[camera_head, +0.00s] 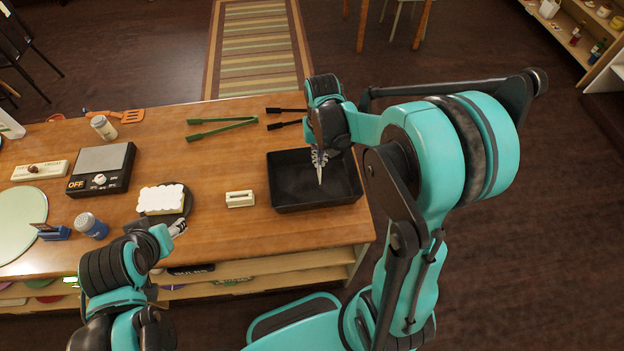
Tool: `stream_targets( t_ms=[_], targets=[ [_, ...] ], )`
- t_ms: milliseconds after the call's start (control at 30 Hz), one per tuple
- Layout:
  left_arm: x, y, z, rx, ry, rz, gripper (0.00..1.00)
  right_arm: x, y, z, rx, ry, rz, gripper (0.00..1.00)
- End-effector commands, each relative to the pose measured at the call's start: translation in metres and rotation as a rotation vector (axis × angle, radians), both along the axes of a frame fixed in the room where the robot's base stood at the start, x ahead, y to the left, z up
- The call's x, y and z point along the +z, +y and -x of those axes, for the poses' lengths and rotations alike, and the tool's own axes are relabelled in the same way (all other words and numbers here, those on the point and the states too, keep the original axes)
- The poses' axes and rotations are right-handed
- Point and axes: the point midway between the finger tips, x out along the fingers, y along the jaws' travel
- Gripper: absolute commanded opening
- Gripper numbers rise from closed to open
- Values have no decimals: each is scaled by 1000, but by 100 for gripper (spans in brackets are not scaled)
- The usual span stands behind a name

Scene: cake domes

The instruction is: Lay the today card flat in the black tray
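The black tray (290,203) sits at the right end of the wooden table, and its visible floor looks bare. My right gripper (320,178) points down over the tray, its fingertips close together. A thin pale sliver shows at the tips; I cannot tell whether it is the today card seen edge-on or only the fingers. No card face with readable writing shows. A small cream slotted holder (240,199) stands left of the tray with no card visible in it. My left gripper (178,227) is near the table's front edge, by the white cake; its opening is unclear.
A white scalloped cake (162,199) on a dark plate, a black scale (101,168), a blue-lidded jar (92,226) and a blue holder (53,233) stand to the left. Green tongs (222,128) and black tongs (287,118) lie behind. Bare wood surrounds the cream holder.

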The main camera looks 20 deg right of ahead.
Motion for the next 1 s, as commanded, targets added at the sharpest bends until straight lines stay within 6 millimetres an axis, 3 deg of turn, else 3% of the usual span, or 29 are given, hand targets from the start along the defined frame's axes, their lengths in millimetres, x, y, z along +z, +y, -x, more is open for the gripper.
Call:
stream_targets(
  t_ms=[67, 100, 167, 567, 1000],
  targets=[
    [1, 0, 0, 0, 0, 0, 50, 0, 0, 0, 0, 0, 0, 0],
    [1, 0, 0, 0, 0, 0, 50, 0, 0, 0, 0, 0, 0, 13],
    [1, 0, 0, 0, 0, 0, 50, 1, 0, 0, 0, 0, 0, 29],
    [0, 0, 0, 0, 0, 0, 50, 7, 0, 0, 0, 0, 0, 29],
    [0, 0, 0, 0, 0, 0, 50, 93, 0, 0, 0, 0, 0, 29]
  ],
)
